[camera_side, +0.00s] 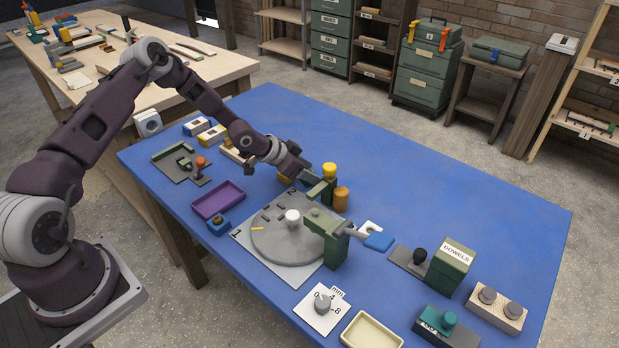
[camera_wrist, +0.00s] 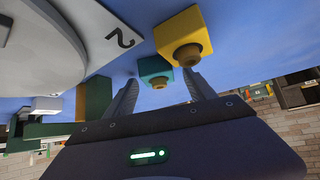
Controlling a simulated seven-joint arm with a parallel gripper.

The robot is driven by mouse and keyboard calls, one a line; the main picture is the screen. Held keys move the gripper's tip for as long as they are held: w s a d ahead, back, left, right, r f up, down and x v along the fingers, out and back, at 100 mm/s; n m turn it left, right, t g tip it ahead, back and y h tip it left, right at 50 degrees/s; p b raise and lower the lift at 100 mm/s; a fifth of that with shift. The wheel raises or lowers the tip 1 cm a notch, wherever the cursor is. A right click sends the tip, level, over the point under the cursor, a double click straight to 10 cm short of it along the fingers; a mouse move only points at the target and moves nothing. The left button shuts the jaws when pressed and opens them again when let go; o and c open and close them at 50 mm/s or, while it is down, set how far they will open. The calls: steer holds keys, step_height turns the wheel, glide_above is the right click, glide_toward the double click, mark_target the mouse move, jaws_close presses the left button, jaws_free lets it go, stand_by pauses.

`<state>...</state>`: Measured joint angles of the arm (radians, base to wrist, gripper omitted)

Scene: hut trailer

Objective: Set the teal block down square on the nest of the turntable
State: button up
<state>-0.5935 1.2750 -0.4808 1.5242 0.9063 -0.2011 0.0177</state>
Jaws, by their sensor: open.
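The teal block (camera_wrist: 155,68) with a round brown knob shows in the wrist view, ahead of my fingertips and roughly between them. I cannot make it out in the side view, where my gripper (camera_side: 307,178) may hide it. My gripper is open, with two grey fingers spread in the wrist view (camera_wrist: 161,78), and holds nothing. The turntable (camera_side: 290,242) is a grey disc on a pale plate, to the left of and nearer the camera than my gripper. It carries a white knob and small dark raised pieces; I cannot tell which form the nest.
A yellow block (camera_wrist: 180,30) with a brown knob stands close beside the teal one. A green post with an arm (camera_side: 325,230) overhangs the disc's right edge. Yellow and orange cylinders (camera_side: 341,199) stand right of my gripper. A purple tray (camera_side: 218,199) lies left. The blue table's far right is clear.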

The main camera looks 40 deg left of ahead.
jaws_close()
step_height(320, 180, up, 10)
steer(key=shift+f, duration=0.1)
steer(key=s+d+r+n+y, duration=0.1)
steer(key=s+r+n+y, duration=0.1)
steer(key=s+r, duration=0.5)
steer(key=s+d+r+n+y, duration=0.1)
steer(key=s+d+r+n, duration=0.1)
steer(key=r, duration=1)
steer(key=shift+s+f+n+y, duration=1.25)
steer(key=shift+s+n, duration=0.35)
steer(key=shift+s, duration=1.6)
steer(key=w+d+f+m+g+h, duration=0.1)
steer(key=w+d+f+m+h, duration=0.2)
steer(key=w+f+m+h, duration=0.6)
steer(key=s+a+f+m+g, duration=0.1)
steer(key=s+f+m+g, duration=0.1)
steer(key=s+f+m, duration=0.1)
steer(key=s+a+f+m+g+h, duration=0.1)
steer(key=s+f+m+g, duration=0.2)
steer(key=m, duration=0.2)
steer(key=s+a+f+m+g+h, duration=0.1)
steer(key=s+f+m+g, duration=0.1)
steer(key=s+f+m, duration=0.1)
steer(key=shift+s+a+f+m, duration=0.15)
steer(key=shift+s+a+m, duration=0.15)
steer(key=shift+s+m, duration=0.1)
